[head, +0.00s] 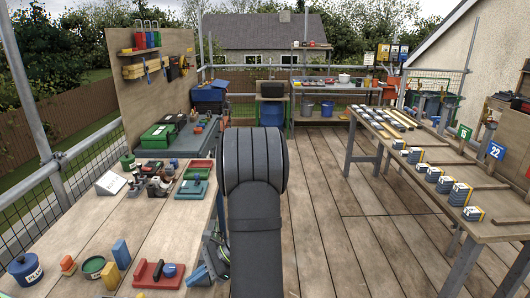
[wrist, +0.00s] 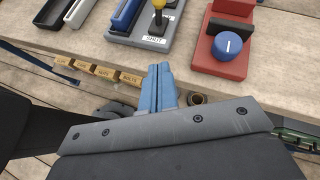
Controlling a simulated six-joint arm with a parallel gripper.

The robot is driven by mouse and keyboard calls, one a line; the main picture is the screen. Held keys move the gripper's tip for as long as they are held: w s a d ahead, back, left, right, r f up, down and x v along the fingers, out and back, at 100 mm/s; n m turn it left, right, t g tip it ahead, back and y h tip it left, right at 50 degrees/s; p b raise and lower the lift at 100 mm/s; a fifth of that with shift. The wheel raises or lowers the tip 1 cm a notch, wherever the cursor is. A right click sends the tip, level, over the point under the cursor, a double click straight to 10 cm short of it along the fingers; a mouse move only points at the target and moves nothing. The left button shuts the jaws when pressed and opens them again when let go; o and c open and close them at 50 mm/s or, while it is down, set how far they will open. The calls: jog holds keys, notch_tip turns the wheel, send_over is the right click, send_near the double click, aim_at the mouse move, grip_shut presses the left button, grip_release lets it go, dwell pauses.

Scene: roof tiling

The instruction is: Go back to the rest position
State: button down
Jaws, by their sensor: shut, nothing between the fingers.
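My gripper (wrist: 160,88) shows in the wrist view as two blue fingers close together, shut and empty. It hangs just off the edge of a wooden workbench (wrist: 270,92), apart from the things on it. In the head view my dark arm fills the middle and hides part of the deck. The blue fingertips (head: 198,274) show at the near right edge of the left bench (head: 62,232), beside a red block with a blue knob (head: 160,272).
The red base with the blue knob (wrist: 228,46) and a grey switch unit with a yellow lever (wrist: 156,40) stand near the gripper. Labelled wooden bins (wrist: 98,70) hang below the bench edge. Stacked tiles (head: 458,194) stand on the right table (head: 500,226). The deck (head: 345,240) between is clear.

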jog(key=v, duration=0.5)
jog(key=shift+r, duration=0.25)
jog(key=c, duration=0.8)
grip_release()
jog(key=o, duration=0.3)
jog(key=shift+s+a+n+h, duration=0.1)
jog(key=shift+a+n+h, duration=0.2)
jog(key=shift+a, duration=0.05)
jog(key=o, duration=0.5)
jog(key=s+a+r+n+h, duration=0.1)
jog(key=a+r+n+h, duration=0.1)
jog(key=a, duration=0.4)
jog(key=s+a+r+n+h, duration=0.2)
jog(key=a+n+h, duration=0.2)
jog(key=a+h, duration=0.1)
jog(key=shift+s+a+n+h, duration=0.25)
jog(key=shift+a+n+h, duration=0.15)
jog(key=shift+a, duration=0.1)
jog(key=s+a+r+n+t+h, duration=0.1)
jog(key=s+a+r+n+t, duration=0.1)
jog(key=a+r, duration=0.3)
jog(key=s+a+r+n+t+h, duration=0.2)
jog(key=a+r+n+t, duration=0.1)
jog(key=a, duration=0.3)
notch_tip(320, 180, down, 10)
jog(key=shift+w+r, duration=0.2)
jog(key=shift+w, duration=0.15)
